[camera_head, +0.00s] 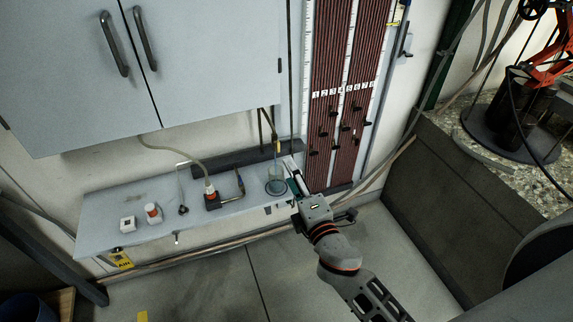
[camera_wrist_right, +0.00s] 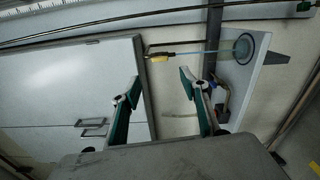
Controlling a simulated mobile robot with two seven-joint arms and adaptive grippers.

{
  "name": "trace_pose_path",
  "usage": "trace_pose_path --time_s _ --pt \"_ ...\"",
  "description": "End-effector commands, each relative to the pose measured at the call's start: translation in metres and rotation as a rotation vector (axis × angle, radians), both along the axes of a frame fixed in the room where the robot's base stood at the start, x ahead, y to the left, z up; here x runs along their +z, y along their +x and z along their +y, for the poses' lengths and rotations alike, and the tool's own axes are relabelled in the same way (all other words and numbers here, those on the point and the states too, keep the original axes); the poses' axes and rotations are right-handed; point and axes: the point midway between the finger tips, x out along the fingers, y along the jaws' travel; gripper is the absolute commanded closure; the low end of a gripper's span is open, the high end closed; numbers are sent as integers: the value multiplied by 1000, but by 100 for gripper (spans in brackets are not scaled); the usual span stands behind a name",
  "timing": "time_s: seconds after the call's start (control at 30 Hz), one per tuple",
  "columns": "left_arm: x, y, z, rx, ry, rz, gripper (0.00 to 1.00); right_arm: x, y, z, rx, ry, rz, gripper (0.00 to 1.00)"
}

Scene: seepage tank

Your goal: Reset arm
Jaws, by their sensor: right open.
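My right arm reaches in from the lower right in the head view. Its gripper (camera_head: 294,180) is at the right end of the wall shelf (camera_head: 110,208), just right of a clear glass beaker (camera_head: 275,186). In the right wrist view the two green-edged fingers (camera_wrist_right: 160,84) are spread apart with nothing between them. The beaker (camera_wrist_right: 243,47) shows beyond them at the upper right, apart from the fingers. My left gripper is not in view.
A white cabinet (camera_head: 200,60) hangs above the shelf. A red-capped bottle (camera_head: 153,212) and white box (camera_head: 128,224) stand on the shelf.

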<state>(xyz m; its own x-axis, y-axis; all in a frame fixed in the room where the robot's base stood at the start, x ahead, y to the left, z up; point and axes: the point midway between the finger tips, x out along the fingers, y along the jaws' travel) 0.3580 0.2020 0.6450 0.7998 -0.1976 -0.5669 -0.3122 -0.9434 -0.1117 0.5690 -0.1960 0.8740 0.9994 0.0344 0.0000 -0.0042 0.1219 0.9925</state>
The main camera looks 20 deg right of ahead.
Motion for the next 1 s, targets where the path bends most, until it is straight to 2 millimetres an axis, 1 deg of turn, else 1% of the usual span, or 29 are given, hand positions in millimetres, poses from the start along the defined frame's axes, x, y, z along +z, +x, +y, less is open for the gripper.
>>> trace_pose_path --time_s 0.03,0.2,0.67,0.73,0.77,0.87,0.97,1.0 --pt "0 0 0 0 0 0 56 0 -5 0 -1 1 1 56" --pt "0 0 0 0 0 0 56 0 -13 -1 -2 -1 0 56" --pt "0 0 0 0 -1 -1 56 0 -13 -1 -1 0 0 56" --pt "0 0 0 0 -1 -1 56 -3 -14 -1 -1 12 7 56" --pt "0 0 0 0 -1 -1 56 -7 -16 -2 0 28 17 56" --pt "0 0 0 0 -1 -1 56 -32 -29 -4 2 144 83 56" --pt "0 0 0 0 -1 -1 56 -77 -55 -7 -8 362 201 56" --pt "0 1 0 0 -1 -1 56 -97 -68 -8 -20 469 257 56"
